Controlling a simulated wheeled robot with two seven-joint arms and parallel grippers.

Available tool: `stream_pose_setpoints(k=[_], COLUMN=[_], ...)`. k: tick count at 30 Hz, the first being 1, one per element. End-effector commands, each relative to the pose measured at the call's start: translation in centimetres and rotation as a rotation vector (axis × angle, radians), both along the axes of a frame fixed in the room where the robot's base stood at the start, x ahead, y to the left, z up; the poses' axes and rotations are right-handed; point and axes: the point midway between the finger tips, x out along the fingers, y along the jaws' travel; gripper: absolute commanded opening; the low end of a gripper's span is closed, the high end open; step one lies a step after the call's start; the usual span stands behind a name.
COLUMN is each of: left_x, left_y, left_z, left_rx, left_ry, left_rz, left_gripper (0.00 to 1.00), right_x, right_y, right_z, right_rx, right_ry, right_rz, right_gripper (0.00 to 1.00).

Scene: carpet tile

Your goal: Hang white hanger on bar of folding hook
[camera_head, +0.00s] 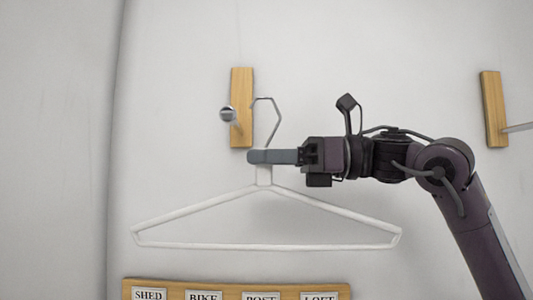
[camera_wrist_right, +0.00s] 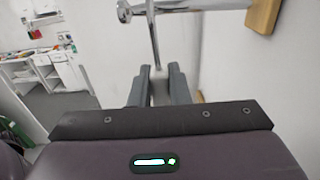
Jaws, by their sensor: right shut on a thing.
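The white hanger (camera_head: 190,212) hangs roughly level in front of the wall in the head view. My right gripper (camera_head: 262,157) is shut on its neck, just below the metal hook (camera_head: 277,118). The folding hook is a wooden plate (camera_head: 242,90) with a metal bar ending in a round knob (camera_head: 227,114). In the head view the hanger's hook is just right of the knob, over the plate's right edge. In the right wrist view the hook's wire (camera_wrist_right: 154,45) rises from my right gripper (camera_wrist_right: 160,74) across the bar (camera_wrist_right: 185,5); contact is unclear. My left gripper is out of view.
A second wooden plate (camera_head: 494,108) with a bar is on the wall at the right. A wooden label board (camera_head: 238,284) is below the hanger. The wall between is clear. A bench (camera_wrist_right: 45,70) stands far off in the right wrist view.

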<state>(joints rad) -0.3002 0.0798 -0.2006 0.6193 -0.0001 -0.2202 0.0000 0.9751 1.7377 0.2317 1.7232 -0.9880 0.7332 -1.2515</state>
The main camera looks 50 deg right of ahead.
Motion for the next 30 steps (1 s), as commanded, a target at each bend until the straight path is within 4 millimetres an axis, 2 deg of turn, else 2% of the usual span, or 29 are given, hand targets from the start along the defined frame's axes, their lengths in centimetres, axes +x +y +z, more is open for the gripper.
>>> stream_pose_setpoints(k=[7, 22, 24, 30], left_x=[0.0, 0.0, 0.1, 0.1], left_y=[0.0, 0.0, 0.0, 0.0], left_z=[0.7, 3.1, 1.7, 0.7], left_rx=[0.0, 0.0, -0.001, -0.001], left_ry=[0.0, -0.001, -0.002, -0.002], left_rz=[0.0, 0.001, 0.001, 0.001], left_gripper=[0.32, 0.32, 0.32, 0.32], right_x=[1.6, 5.5, 5.5, 5.4], right_y=[-2.0, 1.3, 1.3, 1.2], right_z=[0.1, 0.2, -1.1, -2.0], right_rx=[0.001, -0.001, -0.001, 0.0], right_ry=[0.002, 0.002, 0.001, 0.0], right_rz=[-0.002, 0.0, -0.001, -0.001], right_gripper=[0.0, 0.0, 0.0, 0.0])
